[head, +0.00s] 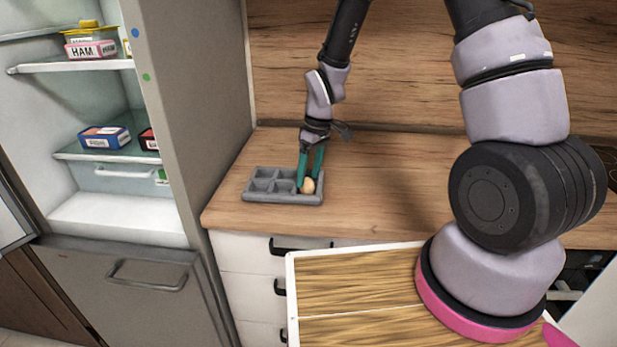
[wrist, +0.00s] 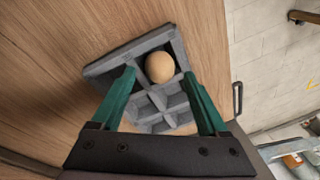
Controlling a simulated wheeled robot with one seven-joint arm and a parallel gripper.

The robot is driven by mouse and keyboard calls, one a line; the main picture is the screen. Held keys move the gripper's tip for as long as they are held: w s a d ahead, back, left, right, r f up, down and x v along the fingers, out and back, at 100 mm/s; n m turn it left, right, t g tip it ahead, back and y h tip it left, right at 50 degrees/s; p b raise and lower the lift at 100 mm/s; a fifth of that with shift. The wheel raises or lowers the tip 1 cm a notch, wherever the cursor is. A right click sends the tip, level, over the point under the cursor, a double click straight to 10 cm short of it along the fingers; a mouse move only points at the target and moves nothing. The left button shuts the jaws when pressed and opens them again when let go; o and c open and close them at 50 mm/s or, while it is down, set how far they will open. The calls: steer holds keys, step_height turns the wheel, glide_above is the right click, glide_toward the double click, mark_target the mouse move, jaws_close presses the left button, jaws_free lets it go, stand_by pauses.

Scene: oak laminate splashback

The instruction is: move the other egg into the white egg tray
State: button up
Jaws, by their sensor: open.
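The egg tray (head: 258,197) looks grey and stands on the wooden counter, near its left end. It also shows in the wrist view (wrist: 103,68). One tan egg (head: 308,186) sits in a compartment at the tray's right end; the wrist view shows this egg (wrist: 159,67) in a far compartment. The other compartments in sight look empty. My gripper (head: 310,176) points down over that end of the tray. In the wrist view its teal fingers (wrist: 160,74) are open, one on each side of the egg, with gaps between them and it. No second egg is in view.
An open fridge (head: 110,150) with packaged food on its shelves stands left of the counter. The splashback (head: 400,85) rises behind the tray. The counter (head: 390,185) right of the tray is clear where visible. White drawers with dark handles are below.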

steer(key=s+d+r+m+t, duration=0.15)
steer(key=d+r, duration=0.25)
steer(key=r, duration=0.5)
steer(key=s+d+r+m+t, duration=0.1)
steer(key=s+d+r+m, duration=0.2)
steer(key=r, duration=0.6)
steer(key=d+r+m+t, duration=0.1)
steer(key=d+r+m, duration=0.3)
steer(key=r, duration=0.5)
steer(key=s+d+r+m+t, duration=0.4)
steer(key=s+r, duration=0.4)
steer(key=s, duration=0.2)
steer(key=d+m, duration=0.1)
steer(key=d, duration=0.1)
steer(key=shift+s+d, duration=0.3)
steer(key=shift+d, duration=0.1)
steer(key=shift+m, duration=0.25)
steer(key=shift+c, duration=0.4)
